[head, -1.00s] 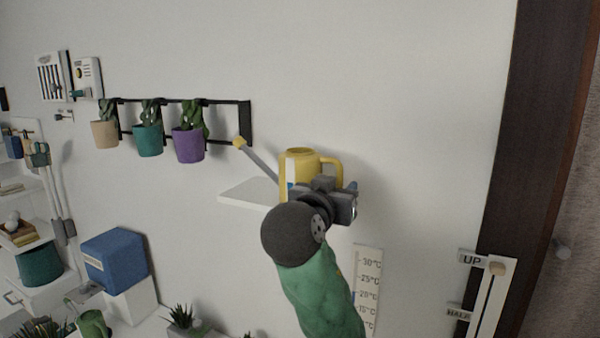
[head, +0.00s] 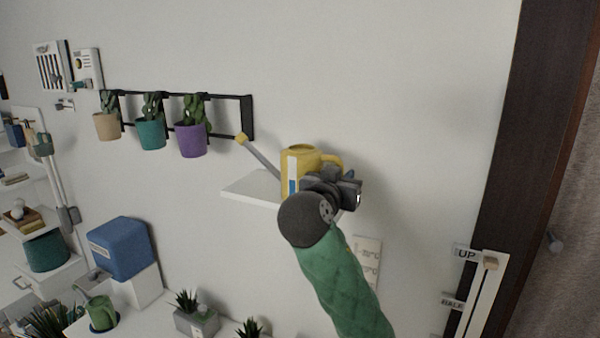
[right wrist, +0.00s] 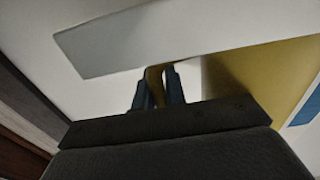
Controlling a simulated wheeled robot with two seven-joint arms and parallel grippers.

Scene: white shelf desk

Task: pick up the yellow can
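The yellow can (head: 300,163) is a watering can with a blue and white patch on its front. It is at the small white wall shelf, upright, its long grey spout (head: 262,158) pointing up left and its handle at the right. My right gripper (head: 340,182) is at the handle, and its wrist hides the can's lower right part. In the right wrist view, the two fingers (right wrist: 156,88) close on a narrow yellow strip that looks like the handle. The can's body (right wrist: 262,75) fills the right there. My left gripper is in no view.
The white shelf (head: 248,190) sticks out from the wall under the can. A black rack (head: 247,118) with several potted plants hangs at the left. A thermometer board (head: 368,262) is below the gripper. The wall above and right of the can is clear.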

